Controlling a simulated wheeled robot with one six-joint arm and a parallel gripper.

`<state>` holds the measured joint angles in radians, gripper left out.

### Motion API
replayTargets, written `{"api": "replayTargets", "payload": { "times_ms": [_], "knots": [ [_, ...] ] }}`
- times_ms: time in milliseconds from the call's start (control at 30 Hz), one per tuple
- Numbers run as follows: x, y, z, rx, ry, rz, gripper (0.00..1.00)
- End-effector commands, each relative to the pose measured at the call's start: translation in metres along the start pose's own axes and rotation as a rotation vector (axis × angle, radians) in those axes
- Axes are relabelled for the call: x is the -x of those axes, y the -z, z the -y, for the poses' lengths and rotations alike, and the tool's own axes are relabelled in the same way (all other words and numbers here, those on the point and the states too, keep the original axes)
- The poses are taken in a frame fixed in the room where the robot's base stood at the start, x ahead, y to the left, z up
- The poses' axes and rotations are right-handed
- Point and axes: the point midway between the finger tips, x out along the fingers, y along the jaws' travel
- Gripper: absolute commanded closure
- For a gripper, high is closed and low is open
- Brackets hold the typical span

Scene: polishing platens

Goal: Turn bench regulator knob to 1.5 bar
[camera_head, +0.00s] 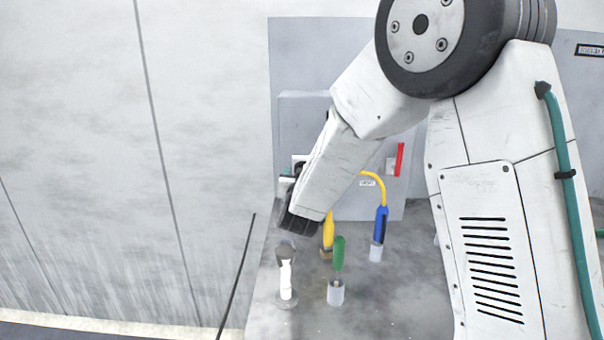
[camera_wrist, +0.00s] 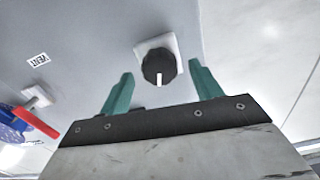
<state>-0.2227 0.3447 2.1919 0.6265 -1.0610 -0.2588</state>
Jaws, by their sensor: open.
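In the wrist view a round black knob (camera_wrist: 159,66) with a white pointer line sits on a pale square plate (camera_wrist: 143,46) on a grey panel. The pointer aims toward the bottom of the picture. My gripper (camera_wrist: 157,78) has two teal fingers spread apart, one to each side of the knob, with visible gaps and no contact seen. The gripper is open and empty. In the head view my arm hides the knob and most of the gripper. No pressure scale or reading is legible.
A red lever (camera_head: 399,159) is on the panel; it also shows in the wrist view (camera_wrist: 36,122), near a small "VENT" label (camera_wrist: 38,60). Yellow, blue (camera_head: 381,224) and green (camera_head: 338,253) handled tools stand in holders on the grey bench (camera_head: 390,300). A white-bodied tool (camera_head: 286,279) stands nearby.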

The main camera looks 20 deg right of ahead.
Motion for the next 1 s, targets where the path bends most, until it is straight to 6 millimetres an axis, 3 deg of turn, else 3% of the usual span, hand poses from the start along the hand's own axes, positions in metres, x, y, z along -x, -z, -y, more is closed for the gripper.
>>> {"api": "replayTargets", "payload": {
  "times_ms": [133, 433, 467, 600, 1000],
  "knots": [
    [-0.013, 0.0, -0.001, 0.0, -0.001, 0.0, 0.36],
    [-0.016, 0.0, 0.0, 0.0, 0.0, 0.001, 0.36],
    [-0.016, 0.0, 0.0, 0.0, 0.0, 0.001, 0.42],
    [-0.016, 0.0, 0.0, 0.0, 0.0, 0.001, 0.8],
    [-0.016, 0.0, 0.0, -0.051, 0.001, 0.001, 0.81]
  ]
}}
